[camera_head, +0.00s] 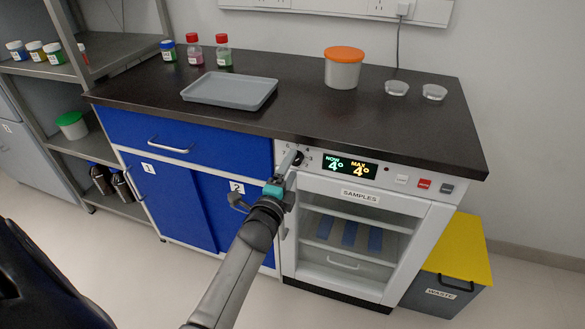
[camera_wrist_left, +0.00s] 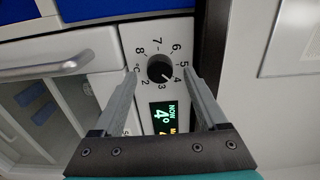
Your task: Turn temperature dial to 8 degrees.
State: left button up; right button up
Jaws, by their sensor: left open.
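The temperature dial (camera_wrist_left: 160,69) is a round black knob on the white front panel, ringed by numbers from 2 to 8. In the head view it is partly hidden by my left gripper (camera_head: 291,161). In the wrist view my left gripper (camera_wrist_left: 160,76) is open, with one finger on each side of the dial in the picture. I cannot tell whether they touch it. My right gripper is not in view.
The panel sits above a glass-doored SAMPLES cabinet (camera_head: 360,196), under the dark worktop's (camera_head: 300,110) overhanging edge. A grey tray (camera_head: 230,90), several bottles and an orange-lidded tub (camera_head: 343,72) stand on top. A yellow-lidded waste bin (camera_head: 458,250) stands at right.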

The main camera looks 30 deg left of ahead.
pick_arm(q)
jog(key=shift+x, duration=0.85)
jog(key=shift+c, duration=0.2)
grip_shut()
